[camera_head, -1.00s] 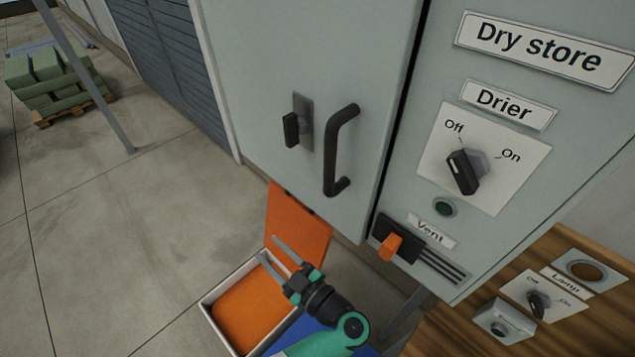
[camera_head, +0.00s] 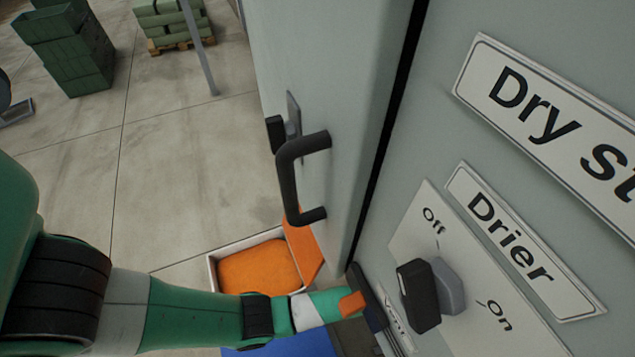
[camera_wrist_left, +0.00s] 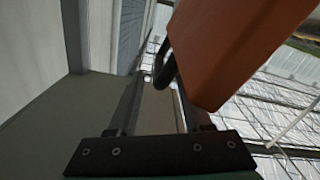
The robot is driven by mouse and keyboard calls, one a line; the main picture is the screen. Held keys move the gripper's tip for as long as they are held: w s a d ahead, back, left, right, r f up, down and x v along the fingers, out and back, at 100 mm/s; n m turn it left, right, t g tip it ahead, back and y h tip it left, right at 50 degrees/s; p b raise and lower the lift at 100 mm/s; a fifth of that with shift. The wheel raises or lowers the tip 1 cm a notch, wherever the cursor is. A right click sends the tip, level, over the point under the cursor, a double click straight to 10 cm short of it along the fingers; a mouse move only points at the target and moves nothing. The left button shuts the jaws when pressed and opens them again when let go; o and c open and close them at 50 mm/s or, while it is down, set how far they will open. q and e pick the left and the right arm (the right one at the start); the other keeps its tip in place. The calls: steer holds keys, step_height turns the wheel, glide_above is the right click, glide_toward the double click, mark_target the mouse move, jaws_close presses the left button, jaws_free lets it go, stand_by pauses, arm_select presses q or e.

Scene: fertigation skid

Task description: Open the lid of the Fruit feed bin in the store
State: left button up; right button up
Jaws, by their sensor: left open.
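A white-rimmed box (camera_head: 212,275) with an orange inside stands low by the cabinet in the head view. An orange panel (camera_head: 304,250) stands upright at its cabinet side. No label on it is readable, so I cannot tell whether it is the Fruit feed bin. The Dry store cabinet door (camera_head: 350,90) looks closed, with a dark handle (camera_head: 287,185). In the left wrist view my left gripper (camera_wrist_left: 158,85) is open, beside an orange block (camera_wrist_left: 225,50). My right gripper is out of view.
The Drier knob (camera_head: 420,295) sticks out from the panel at right. A dark latch (camera_head: 275,132) sits beside the door handle. A blue surface (camera_head: 290,340) lies low beside the box. Green crates (camera_head: 70,45) stand far left; the floor between is bare.

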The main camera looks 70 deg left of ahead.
arm_select(q)
steer(key=a, duration=0.6)
steer(key=shift+s+a, duration=0.1)
steer(key=shift+a, duration=0.05)
jaws_close()
stand_by(1.1)
